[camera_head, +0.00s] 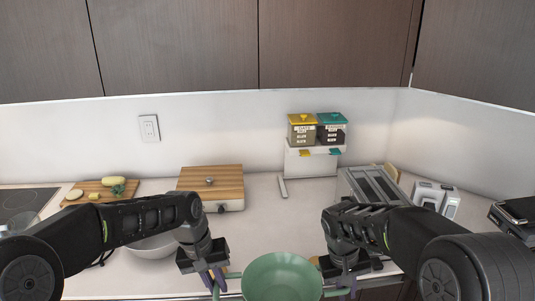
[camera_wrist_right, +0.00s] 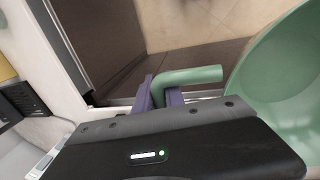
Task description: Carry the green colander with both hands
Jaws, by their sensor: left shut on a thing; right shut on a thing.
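The green colander (camera_head: 282,278) is at the bottom centre of the head view, at the front edge of the counter, its lower part cut off by the frame. My left gripper (camera_head: 216,281) is at its left side, shut on the left handle. My right gripper (camera_head: 338,284) is at its right side, shut on the right handle. In the right wrist view, the purple fingers of my right gripper (camera_wrist_right: 159,94) close around the green handle (camera_wrist_right: 190,76), and part of the colander's bowl (camera_wrist_right: 270,85) shows at the right.
A white bowl (camera_head: 152,247) sits on the counter behind my left arm. A wooden-topped box (camera_head: 211,186), a cutting board with vegetables (camera_head: 99,190), a dish rack (camera_head: 370,186) and a toaster (camera_head: 436,197) stand farther back. The counter's middle (camera_head: 265,225) is clear.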

